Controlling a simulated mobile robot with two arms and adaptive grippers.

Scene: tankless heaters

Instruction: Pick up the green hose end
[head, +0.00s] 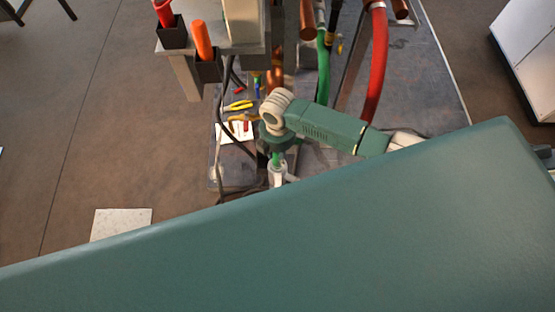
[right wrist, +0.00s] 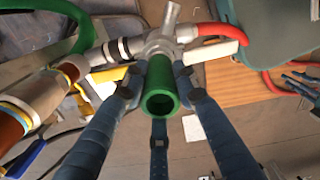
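The green hose end (right wrist: 161,90) is a short, thick green tube in the right wrist view, its open mouth facing the camera. It sits on a grey metal valve or fitting (right wrist: 165,42). My right gripper (right wrist: 160,72) has its blue-grey fingers around the tube; two fingertips bend inward and appear to touch its sides. The third finger comes up from below, its tip partly hidden. In the head view my right gripper (head: 277,160) is low over the cluttered floor mat, small and partly covered, so its hold is unclear there. My left gripper is out of view.
A red hose (head: 378,65) and a green hose (head: 323,75) hang to the right of the gripper in the head view. Yellow-handled pliers (head: 239,105) lie nearby. A stand with an orange-handled tool (head: 202,40) is at upper left. My large teal body part covers the foreground.

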